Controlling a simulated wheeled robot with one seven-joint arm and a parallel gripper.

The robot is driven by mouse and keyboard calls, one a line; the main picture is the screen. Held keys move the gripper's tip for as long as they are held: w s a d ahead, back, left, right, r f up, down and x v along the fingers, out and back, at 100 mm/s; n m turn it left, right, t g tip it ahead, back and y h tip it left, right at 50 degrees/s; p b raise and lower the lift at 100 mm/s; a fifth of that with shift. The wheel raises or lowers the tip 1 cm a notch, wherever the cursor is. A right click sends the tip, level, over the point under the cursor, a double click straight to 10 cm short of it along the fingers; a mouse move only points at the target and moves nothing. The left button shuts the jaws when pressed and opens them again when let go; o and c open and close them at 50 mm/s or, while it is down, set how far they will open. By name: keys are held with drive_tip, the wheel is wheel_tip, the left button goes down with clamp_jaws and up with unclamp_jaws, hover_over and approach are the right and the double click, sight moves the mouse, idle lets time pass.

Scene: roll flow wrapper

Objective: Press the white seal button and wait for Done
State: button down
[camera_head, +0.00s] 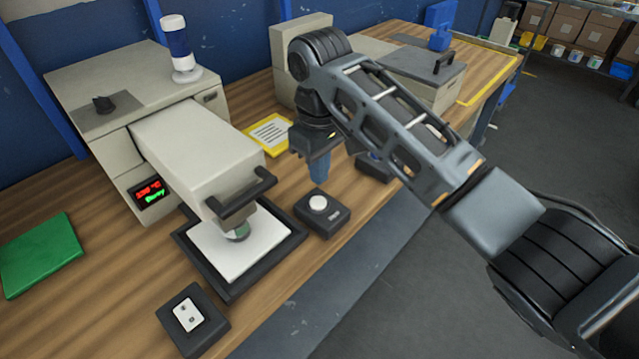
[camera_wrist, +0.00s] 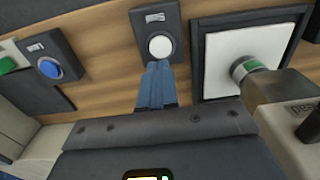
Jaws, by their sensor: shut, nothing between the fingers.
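The white seal button (camera_head: 318,202) sits on a small black box (camera_head: 332,221) at the front edge of the bench. It also shows in the wrist view (camera_wrist: 160,47), just beyond my fingertips. My gripper (camera_head: 319,170) points down above and behind the box, its blue fingers together and empty; they also show in the wrist view (camera_wrist: 158,68). In the head view the fingertips look apart from the button. The wrapper machine (camera_head: 190,140) stands to the left. Its small display (camera_head: 150,192) shows a red temperature reading and green text that looks like "Ready".
A white plate in a black frame (camera_head: 215,262) lies under the machine's head. A black box with a white switch (camera_head: 187,314) is at the front. A blue button (camera_wrist: 49,68) is on another box. A yellow-edged sheet (camera_head: 268,133) and green pad (camera_head: 42,252) lie on the bench.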

wheel_tip(320, 180, up, 7)
idle(0.3)
drive_tip(key=shift+f, duration=0.1)
idle(0.4)
